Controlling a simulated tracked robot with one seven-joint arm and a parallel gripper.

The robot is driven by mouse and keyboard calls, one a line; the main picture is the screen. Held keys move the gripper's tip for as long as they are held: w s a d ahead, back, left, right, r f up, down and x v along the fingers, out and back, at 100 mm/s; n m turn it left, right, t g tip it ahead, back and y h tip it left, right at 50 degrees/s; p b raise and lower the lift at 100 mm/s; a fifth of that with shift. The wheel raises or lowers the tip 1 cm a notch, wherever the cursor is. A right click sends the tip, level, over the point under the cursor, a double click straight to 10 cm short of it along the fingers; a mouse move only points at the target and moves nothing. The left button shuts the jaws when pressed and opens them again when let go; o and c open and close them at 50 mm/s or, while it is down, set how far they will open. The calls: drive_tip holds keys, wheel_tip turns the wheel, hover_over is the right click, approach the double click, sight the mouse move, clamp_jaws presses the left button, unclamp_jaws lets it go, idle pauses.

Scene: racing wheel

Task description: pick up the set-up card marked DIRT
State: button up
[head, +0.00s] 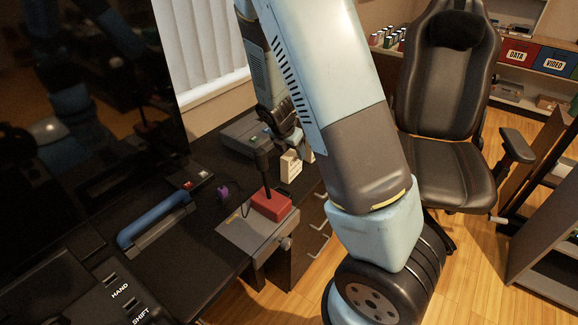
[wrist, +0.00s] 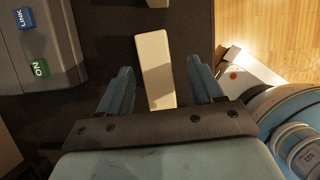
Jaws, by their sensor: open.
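A cream card (head: 291,166) stands on the dark desk near its right edge. It carries small dark marking that I cannot read, so I cannot tell whether it says DIRT. In the wrist view a pale card (wrist: 155,68) is seen from above, lying lengthwise between my fingers. My gripper (wrist: 160,84) is open, with one blue finger on each side of that card and a gap on both sides. In the head view my gripper (head: 288,128) is above and behind the cream card, partly hidden by my arm.
A grey box with ON and LINK buttons (wrist: 42,45) stands left of the card. A second pale piece (wrist: 157,3) shows at the top edge. A chair (head: 447,100) stands right.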

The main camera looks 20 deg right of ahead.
drive_tip(key=shift+x, duration=1.85)
drive_tip(key=shift+a+f, duration=0.15)
drive_tip(key=shift+f, duration=0.15)
drive_tip(key=c, duration=1.1)
drive_tip(key=shift+r, duration=0.1)
